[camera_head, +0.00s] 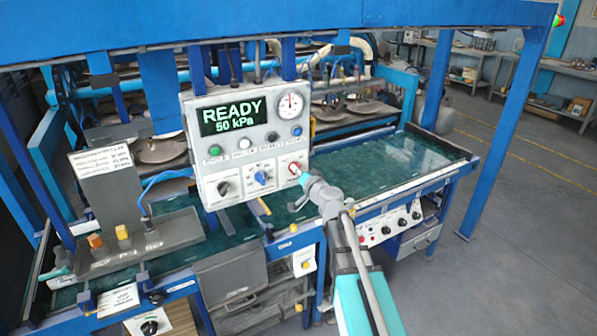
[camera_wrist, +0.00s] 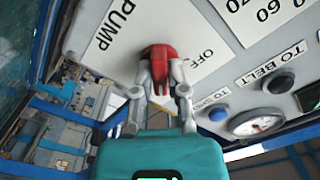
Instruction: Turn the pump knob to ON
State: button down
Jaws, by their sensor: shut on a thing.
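The red pump knob (camera_head: 294,168) is at the right end of the lower row of knobs on the grey control box (camera_head: 187,140). In the wrist view the red knob (camera_wrist: 163,62) sits on a white plate marked PUMP, with OFF printed to its right. No ON mark shows. My gripper (camera_head: 303,181) reaches the panel from the lower right. In the wrist view its two fingers (camera_wrist: 162,90) are closed on either side of the knob. I cannot tell exactly which mark the knob points to.
The display (camera_head: 236,116) reads READY 50 kPa. A pressure gauge (camera_head: 291,105) and several push buttons are above the knobs. A blue knob (camera_head: 261,177) and a black knob (camera_head: 224,188) stand left of the pump knob. The glossy green tabletop (camera_head: 400,160) to the right is mostly clear.

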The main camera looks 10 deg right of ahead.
jog(key=shift+w, duration=0.1)
jog(key=c, duration=0.7)
grip_release()
jog(key=shift+o, duration=0.2)
jog(key=v, duration=1.2)
jog(key=shift+a, duration=0.1)
